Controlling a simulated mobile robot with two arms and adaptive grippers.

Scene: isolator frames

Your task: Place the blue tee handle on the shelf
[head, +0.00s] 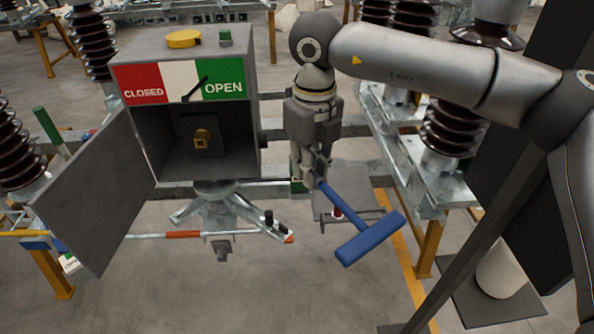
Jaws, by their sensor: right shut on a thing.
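The blue tee handle (368,238) is in the head view, right of centre. Its shaft runs up and left into my right gripper (306,178), and its crossbar hangs lower right. My right gripper points down and is shut on the upper end of the shaft. A grey flat surface (336,206), which may be the shelf, shows behind and below the handle, partly hidden by it. I cannot tell how far the handle is from it. My left gripper is not in view.
A grey box (258,100) with its door (95,195) swung open stands left of my right gripper. It has a CLOSED/OPEN label and a brass square stub (202,139) inside. An orange-and-white rod (183,235) lies below. Brown insulators (455,130) stand at right.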

